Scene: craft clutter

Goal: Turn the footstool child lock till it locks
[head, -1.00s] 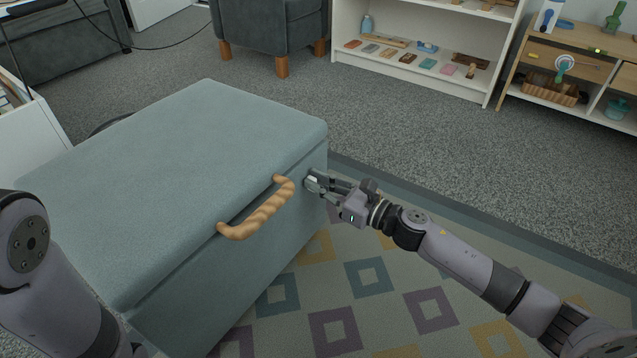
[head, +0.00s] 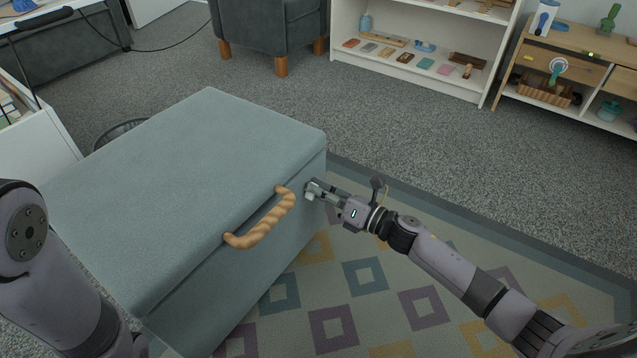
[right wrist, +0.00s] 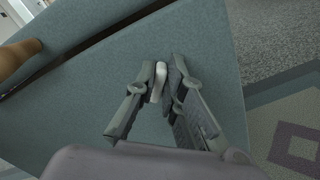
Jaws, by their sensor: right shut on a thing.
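The footstool (head: 190,165) is a large blue-grey padded box with a twisted tan rope handle (head: 262,220) on its front. My right gripper (head: 312,190) is at the front face, to the right of the handle and just below the lid seam. In the right wrist view its fingers (right wrist: 160,88) are shut on the child lock (right wrist: 158,80), a small whitish piece against the footstool's face. The fingers hide much of the lock, and I cannot tell whether it is locked. My left arm shows at the left edge, but its gripper is out of view.
The footstool stands on a patterned rug (head: 400,262) over grey carpet (head: 400,130). A white shelf (head: 420,82) with small craft items and a wooden unit (head: 535,68) stand at the back. A dark armchair (head: 268,30) is behind the footstool. Open floor lies to the right.

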